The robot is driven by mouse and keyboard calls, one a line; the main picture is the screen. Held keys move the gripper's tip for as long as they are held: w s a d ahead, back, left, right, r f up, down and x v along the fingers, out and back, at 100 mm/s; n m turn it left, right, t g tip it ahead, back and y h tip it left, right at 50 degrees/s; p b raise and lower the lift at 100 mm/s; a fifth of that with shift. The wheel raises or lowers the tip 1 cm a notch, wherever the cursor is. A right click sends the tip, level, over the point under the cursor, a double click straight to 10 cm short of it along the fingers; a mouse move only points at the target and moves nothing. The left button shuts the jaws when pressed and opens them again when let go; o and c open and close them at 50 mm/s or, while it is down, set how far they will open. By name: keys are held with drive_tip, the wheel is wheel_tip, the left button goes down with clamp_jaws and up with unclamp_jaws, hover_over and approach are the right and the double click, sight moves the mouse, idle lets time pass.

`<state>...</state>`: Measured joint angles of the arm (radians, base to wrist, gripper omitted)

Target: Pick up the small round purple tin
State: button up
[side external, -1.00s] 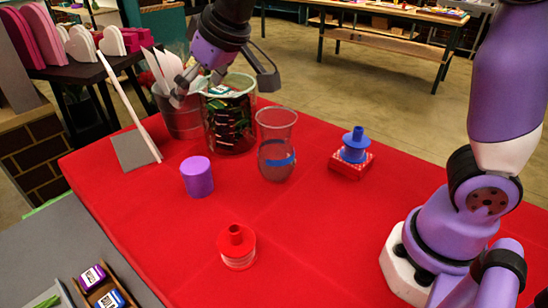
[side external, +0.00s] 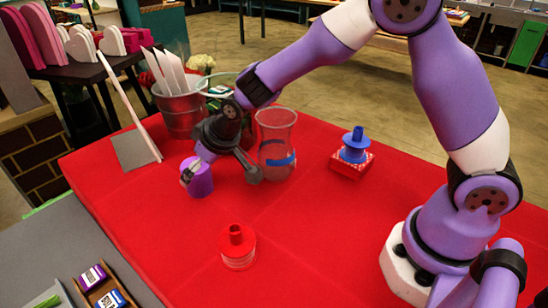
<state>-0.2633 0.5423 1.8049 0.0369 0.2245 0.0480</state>
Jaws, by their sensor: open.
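The small round purple tin (side external: 201,182) stands upright on the red tablecloth, left of the middle of the table. My gripper (side external: 220,178) is low over the table at the tin, its jaws spread wide. One finger overlaps the tin's left side in the picture, and the other finger is to the right, between the tin and the glass vase. Part of the tin is hidden behind the near finger. I cannot tell whether a finger touches the tin.
A clear glass vase (side external: 277,155) with a blue band stands just right of my gripper. A metal bucket (side external: 181,112) with white pieces stands behind. A red spool (side external: 237,246) is in front, and a blue spool (side external: 354,147) sits on a red box to the right.

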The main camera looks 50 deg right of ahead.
drive_tip(key=x, duration=0.3)
drive_tip(key=shift+w+f, duration=0.1)
drive_tip(key=shift+f, duration=0.2)
drive_tip(key=c, duration=1.2)
drive_tip(key=shift+o, duration=0.2)
